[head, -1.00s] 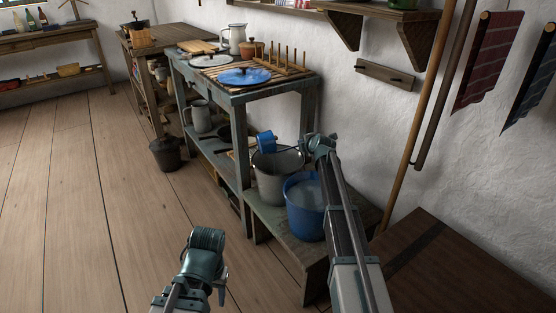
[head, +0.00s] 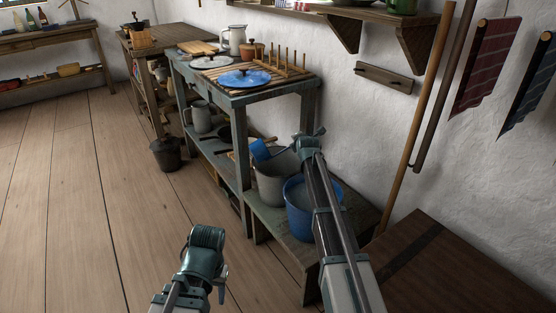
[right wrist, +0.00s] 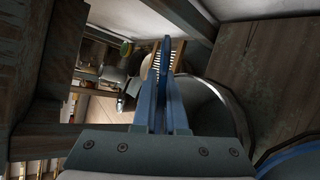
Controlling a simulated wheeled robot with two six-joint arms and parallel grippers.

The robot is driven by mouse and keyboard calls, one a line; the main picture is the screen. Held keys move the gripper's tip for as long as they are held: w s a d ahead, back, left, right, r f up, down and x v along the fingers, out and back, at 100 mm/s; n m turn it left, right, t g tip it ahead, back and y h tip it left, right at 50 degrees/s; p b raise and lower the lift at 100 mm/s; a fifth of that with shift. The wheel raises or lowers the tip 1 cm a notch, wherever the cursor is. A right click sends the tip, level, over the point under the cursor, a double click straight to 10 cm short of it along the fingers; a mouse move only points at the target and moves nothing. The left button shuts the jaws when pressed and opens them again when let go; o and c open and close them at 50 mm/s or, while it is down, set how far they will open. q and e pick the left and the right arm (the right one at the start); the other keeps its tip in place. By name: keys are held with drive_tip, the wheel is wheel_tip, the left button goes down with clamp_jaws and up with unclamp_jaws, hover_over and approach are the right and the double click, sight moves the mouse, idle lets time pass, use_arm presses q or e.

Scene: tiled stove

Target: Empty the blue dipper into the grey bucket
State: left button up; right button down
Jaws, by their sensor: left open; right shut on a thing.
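The blue dipper (head: 261,150) is at the rim of the grey bucket (head: 271,187) in the head view, over its far left side. Its cup looks tilted; I cannot see what is inside. My right gripper (head: 299,147) is above the bucket's right side, shut on the dipper's handle. In the right wrist view the shut fingers (right wrist: 166,103) hold the blue dipper (right wrist: 166,58) nearly edge-on, with the grey bucket (right wrist: 205,112) beside them. My left gripper (head: 207,240) is open and empty, low over the floor.
A blue bucket (head: 299,222) with pale contents stands right of the grey bucket on a low wooden bench (head: 267,221). A grey-green table (head: 246,97) with a blue lid (head: 243,78) is behind. A dark pot (head: 166,154) stands on the floor. Floor at left is clear.

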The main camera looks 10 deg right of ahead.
drive_tip(key=shift+a+r+n+t+h+p, duration=0.8)
drive_tip(key=shift+a+r+n+h+p, duration=1.15)
drive_tip(key=shift+a+r, duration=1.9)
drive_tip(key=shift+s+a+r+n+t+h+b, duration=0.45)
drive_tip(key=shift+a+n, duration=0.45)
drive_tip(key=shift+a, duration=0.6)
drive_tip(key=shift+a+r+n+t+h+b, duration=0.1)
drive_tip(key=shift+a+r+n+t+b, duration=0.45)
drive_tip(key=shift+a, duration=1)
drive_tip(key=shift+s+a+r+n+t+h+b, duration=0.25)
drive_tip(key=shift+a+r+n+b, duration=0.25)
drive_tip(key=shift+a+r+n, duration=0.6)
drive_tip(key=shift+a+f, duration=0.15)
drive_tip(key=shift+a, duration=0.25)
wheel_tip(320, 180, up, 4)
drive_tip(key=p, duration=0.4)
drive_tip(key=shift+f, duration=0.1)
wheel_tip(320, 180, up, 32)
drive_tip(key=p, duration=3.2)
